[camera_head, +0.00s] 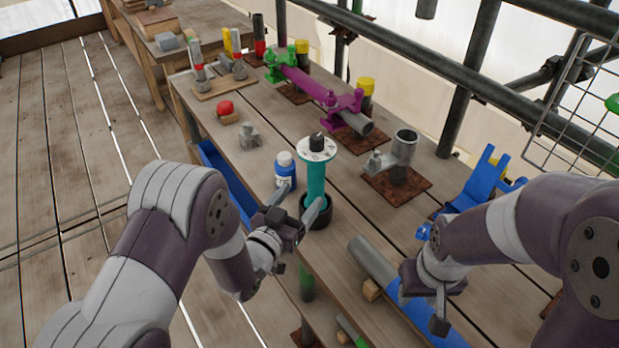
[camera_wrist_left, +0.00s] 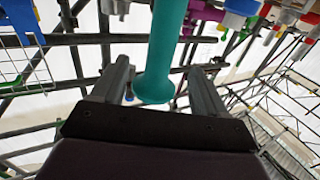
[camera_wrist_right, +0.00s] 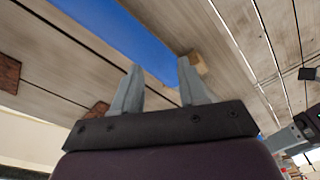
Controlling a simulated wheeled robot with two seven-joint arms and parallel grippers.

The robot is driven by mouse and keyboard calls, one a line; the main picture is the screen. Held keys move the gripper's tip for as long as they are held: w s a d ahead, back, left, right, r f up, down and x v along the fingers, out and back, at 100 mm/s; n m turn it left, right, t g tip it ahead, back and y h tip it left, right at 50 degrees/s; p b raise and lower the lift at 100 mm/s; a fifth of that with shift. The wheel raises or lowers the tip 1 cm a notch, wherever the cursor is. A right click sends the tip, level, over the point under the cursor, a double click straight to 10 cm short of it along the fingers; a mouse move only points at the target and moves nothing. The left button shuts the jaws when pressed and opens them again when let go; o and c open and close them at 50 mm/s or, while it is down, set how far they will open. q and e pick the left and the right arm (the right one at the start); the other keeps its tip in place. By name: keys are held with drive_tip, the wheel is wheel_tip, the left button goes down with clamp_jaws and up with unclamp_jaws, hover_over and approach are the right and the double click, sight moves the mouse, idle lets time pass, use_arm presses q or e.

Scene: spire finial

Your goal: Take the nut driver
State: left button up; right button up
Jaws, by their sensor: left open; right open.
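My right gripper (camera_head: 430,305) is open and empty above a blue surface (camera_head: 405,300), which also shows in the right wrist view (camera_wrist_right: 125,35).
A blue-and-white bottle (camera_head: 285,170) stands close left of the shaft. A grey pipe (camera_head: 372,258), a grey fitting on a rusty plate (camera_head: 412,186) and a blue stand (camera_head: 480,180) are to the right. A magenta and green clamped pipe (camera_head: 310,85) lies farther back.

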sight(320, 170)
use_arm(q)
drive_tip(key=b+x, duration=0.1)
drive_tip(key=x, duration=1)
drive_tip(key=shift+a, duration=0.1)
drive_tip(key=shift+s, duration=0.1)
clamp_jaws()
drive_tip(key=shift+r, duration=0.25)
